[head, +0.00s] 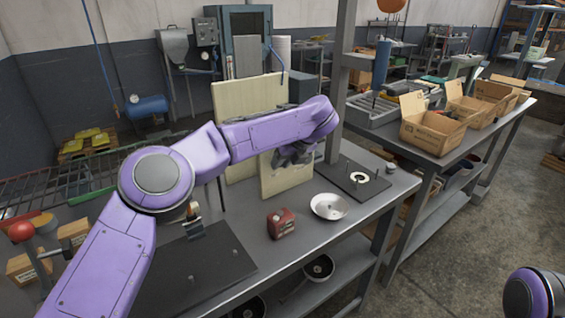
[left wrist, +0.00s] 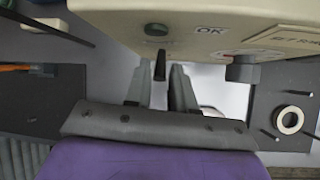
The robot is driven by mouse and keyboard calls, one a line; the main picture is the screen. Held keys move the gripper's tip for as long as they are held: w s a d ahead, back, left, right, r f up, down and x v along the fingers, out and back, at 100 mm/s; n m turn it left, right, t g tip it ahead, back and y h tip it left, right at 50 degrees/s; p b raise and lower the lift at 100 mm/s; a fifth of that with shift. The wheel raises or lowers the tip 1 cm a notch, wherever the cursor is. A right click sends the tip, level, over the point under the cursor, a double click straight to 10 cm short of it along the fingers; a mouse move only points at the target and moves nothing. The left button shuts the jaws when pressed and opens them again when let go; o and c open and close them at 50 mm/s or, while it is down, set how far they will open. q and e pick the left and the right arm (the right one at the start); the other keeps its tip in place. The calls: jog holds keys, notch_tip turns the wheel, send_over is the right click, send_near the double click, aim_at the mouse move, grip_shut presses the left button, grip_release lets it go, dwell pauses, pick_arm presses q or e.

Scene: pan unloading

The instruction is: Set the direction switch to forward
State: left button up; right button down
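A cream machine (head: 287,178) stands on the grey workbench, partly hidden by my left arm. In the left wrist view its cream housing (left wrist: 115,20) fills the top, with a green round button (left wrist: 156,29) and an "OK" label. A small black lever (left wrist: 159,68) sticks out below the button; I take it for the direction switch, but no forward marking is readable. My left gripper (head: 293,156) is at the machine's face. My right gripper is out of view.
A red box (head: 281,223) and a shiny bowl (head: 329,207) stand on the bench in front of the machine. A black plate with pegs and a pale ring (head: 359,178) lies to the right, another dark plate (head: 190,275) to the left. A grey post (head: 340,75) rises behind.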

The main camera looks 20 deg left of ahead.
pick_arm(q)
jog(key=shift+o, duration=0.6)
jog(key=shift+d, duration=0.1)
jog(key=v, duration=1)
jog(key=shift+r+b, duration=0.2)
jog(key=shift+b, duration=0.2)
jog(key=shift+s, duration=0.1)
